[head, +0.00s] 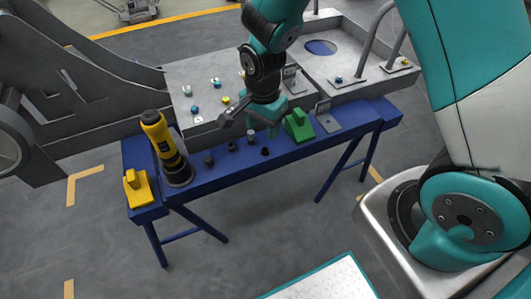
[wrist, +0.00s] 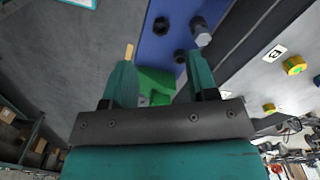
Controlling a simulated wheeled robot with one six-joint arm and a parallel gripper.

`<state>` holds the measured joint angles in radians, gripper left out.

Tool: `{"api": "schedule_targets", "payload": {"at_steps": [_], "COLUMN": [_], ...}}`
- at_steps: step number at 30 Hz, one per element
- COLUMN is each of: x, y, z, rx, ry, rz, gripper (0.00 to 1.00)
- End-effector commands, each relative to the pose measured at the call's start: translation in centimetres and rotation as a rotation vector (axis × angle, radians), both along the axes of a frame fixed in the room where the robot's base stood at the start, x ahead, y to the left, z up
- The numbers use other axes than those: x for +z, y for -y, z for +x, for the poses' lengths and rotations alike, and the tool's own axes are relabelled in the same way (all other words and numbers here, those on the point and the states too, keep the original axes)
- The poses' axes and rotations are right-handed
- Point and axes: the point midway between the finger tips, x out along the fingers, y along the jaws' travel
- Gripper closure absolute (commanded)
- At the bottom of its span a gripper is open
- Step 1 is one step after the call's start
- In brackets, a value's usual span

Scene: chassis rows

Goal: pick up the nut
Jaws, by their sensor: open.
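Small dark nut-like pieces stand on the blue bench (head: 215,176). One dark piece (head: 265,151) is nearest my gripper (head: 261,128), and others are a dark piece (head: 232,146) and a dark piece (head: 208,160) further left. I cannot tell which is the nut. In the wrist view two dark pieces show, one at the top (wrist: 161,25) and one lower (wrist: 180,56), beside a grey-topped cylinder (wrist: 200,32). My gripper is open above the bench, its teal fingers apart with nothing between them; it also shows in the wrist view (wrist: 159,57).
A green block (head: 299,125) is right of my gripper, with a grey bracket (head: 327,118) beyond it. A yellow-black tool (head: 164,145) and a yellow block (head: 138,188) stand at the left end. The grey chassis (head: 205,75) with coloured fittings lies behind the bench.

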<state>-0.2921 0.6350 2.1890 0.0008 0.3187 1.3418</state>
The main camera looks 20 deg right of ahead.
Motion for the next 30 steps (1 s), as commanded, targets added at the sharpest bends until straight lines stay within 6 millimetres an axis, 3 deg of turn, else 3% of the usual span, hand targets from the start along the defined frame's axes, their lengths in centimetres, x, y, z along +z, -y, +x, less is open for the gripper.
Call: {"api": "schedule_targets", "payload": {"at_steps": [3,11,19,29,30], "x": [-2.4,-4.4,-8.4,-9.0,-9.0], "y": [0.0,0.0,0.2,0.2,0.2], "z": [0.0,0.0,0.1,0.1,0.1], "rx": [0.002,0.002,0.002,0.003,0.003], "ry": [-0.002,0.000,-0.001,0.002,0.002], "rz": [0.000,0.001,0.000,0.001,0.001], "gripper": [0.47,0.47,0.47,0.47,0.56]}}
